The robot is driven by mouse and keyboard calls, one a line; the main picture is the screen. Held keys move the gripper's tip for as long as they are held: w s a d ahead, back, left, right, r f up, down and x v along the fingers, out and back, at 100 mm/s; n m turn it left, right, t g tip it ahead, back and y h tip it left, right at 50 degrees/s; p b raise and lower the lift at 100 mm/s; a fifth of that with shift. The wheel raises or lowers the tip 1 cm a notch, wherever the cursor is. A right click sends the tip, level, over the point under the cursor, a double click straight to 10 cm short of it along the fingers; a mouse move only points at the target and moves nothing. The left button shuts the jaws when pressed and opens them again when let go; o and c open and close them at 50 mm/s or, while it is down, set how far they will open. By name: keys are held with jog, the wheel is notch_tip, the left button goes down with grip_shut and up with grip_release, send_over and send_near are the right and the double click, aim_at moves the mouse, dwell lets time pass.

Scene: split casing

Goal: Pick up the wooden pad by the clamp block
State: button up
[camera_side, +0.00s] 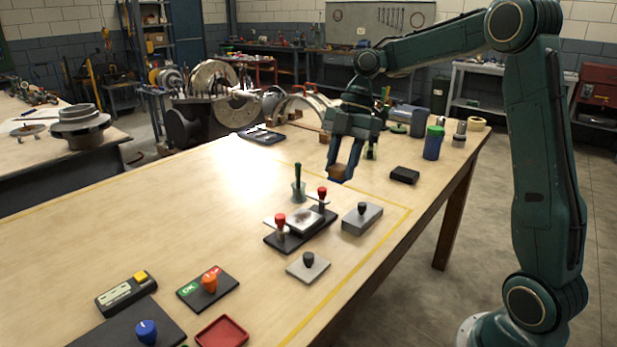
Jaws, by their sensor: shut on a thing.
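My gripper (344,166) points down over the far right part of the wooden table. Its fingers are shut on a small brown wooden pad (338,171). A bit of blue shows just below the pad; I cannot tell what it is. I cannot tell either whether the pad touches the tabletop. Nearer the camera, a dark clamp base with two red knobs (281,219) holds a light grey plate (305,221). A grey block with a black knob (362,218) stands to its right. I cannot tell for sure which of these is the clamp block.
A green-handled stamp-like tool (298,186) stands behind the clamp base. A black box (404,175) lies right of my gripper, with a blue bottle (433,143) beyond. A flat knobbed plate (308,266) and a red tray (222,332) lie nearer. The table's left middle is clear.

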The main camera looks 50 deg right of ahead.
jog(key=shift+r, duration=1.2)
jog(key=shift+o, duration=0.9)
jog(key=shift+c, duration=0.5)
